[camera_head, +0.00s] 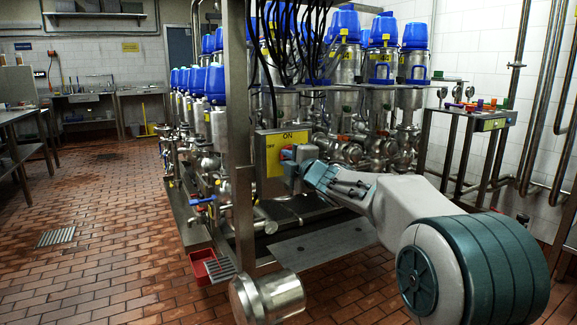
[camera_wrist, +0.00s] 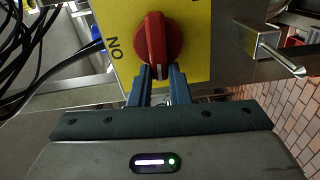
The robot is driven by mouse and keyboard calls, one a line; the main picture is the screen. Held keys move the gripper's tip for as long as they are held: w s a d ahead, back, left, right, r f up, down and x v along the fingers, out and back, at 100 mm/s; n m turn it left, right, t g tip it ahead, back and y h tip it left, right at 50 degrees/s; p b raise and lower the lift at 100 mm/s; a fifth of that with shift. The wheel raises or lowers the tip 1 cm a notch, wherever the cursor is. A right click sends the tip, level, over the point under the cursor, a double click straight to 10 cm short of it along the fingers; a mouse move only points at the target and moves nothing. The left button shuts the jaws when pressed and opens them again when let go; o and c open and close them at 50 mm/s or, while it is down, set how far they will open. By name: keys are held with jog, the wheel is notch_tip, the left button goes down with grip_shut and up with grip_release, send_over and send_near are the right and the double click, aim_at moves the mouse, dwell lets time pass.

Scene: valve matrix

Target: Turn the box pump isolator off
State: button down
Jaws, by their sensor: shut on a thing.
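My gripper (camera_wrist: 160,78) is shut on this lower end, a blue finger on each side. In the head view my gripper (camera_head: 292,160) mostly hides the knob.
A steel post (camera_head: 240,130) stands just left of the box. Black cables (camera_head: 285,35) hang above it. Blue-capped steel valves (camera_head: 345,50) crowd behind. A side table (camera_head: 475,115) stands at the right. The tiled floor (camera_head: 90,240) at the left is mostly clear.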

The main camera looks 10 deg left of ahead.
jog(key=shift+f+n, duration=0.2)
jog(key=shift+n, duration=0.3)
jog(key=c, duration=1.4)
grip_release()
jog(key=shift+o, duration=0.2)
jog(key=v, duration=1.3)
jog(key=shift+s+d+p, duration=0.25)
jog(key=shift+s+p, duration=0.1)
jog(key=shift+p, duration=0.05)
jog(key=shift+r, duration=0.15)
